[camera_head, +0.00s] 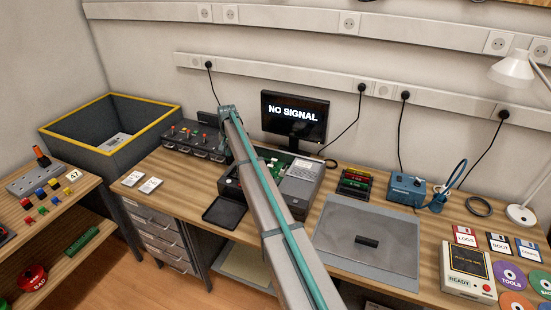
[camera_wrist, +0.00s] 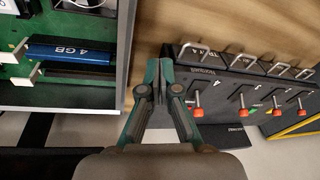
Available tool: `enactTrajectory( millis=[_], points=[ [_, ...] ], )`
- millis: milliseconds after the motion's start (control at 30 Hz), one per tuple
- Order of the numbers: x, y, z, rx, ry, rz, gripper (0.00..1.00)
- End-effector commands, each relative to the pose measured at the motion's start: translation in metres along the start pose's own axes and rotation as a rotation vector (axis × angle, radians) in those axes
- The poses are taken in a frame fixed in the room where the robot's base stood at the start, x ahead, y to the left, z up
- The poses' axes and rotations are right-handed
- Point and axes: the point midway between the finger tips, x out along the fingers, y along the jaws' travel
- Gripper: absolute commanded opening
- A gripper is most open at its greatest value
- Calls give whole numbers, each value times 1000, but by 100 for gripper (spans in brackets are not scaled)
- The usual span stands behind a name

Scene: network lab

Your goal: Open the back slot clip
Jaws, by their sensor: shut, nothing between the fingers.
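My gripper (camera_wrist: 159,72) is shut and empty in the wrist view, pointing up the picture between the open computer case (camera_wrist: 122,50) and the switch panel. Inside the case is a green circuit board (camera_wrist: 50,15). A blue memory stick (camera_wrist: 70,51) marked "4 GB" sits in one slot. A dark slot (camera_wrist: 80,71) lies below it in this view, seemingly the back one. White clips show at the slots' left ends, one by the blue stick (camera_wrist: 20,46) and one by the dark slot (camera_wrist: 33,72). My gripper touches neither. In the head view my arm hides part of the case (camera_head: 229,187).
The switch panel (camera_wrist: 240,85) with red-tipped levers and metal handles stands close right of my gripper in the wrist view. A monitor (camera_head: 295,114) reading "NO SIGNAL" stands behind the case. A black tray (camera_head: 224,213) lies in front. A grey mat (camera_head: 365,240) lies to the right.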

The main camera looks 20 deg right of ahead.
Motion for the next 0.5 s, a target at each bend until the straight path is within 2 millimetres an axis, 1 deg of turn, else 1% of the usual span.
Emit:
enactTrajectory(
  millis=[33, 200, 300, 400, 500],
  points=[
    [-7, 24, -12, 54, -22, 13, 0],
    [-22, 95, -34, 227, -103, 55, 0],
    [-31, 134, -43, 320, -145, 79, 0],
    [-40, 166, -49, 397, -182, 100, 0],
    [-46, 190, -53, 456, -209, 115, 0]
  ],
)
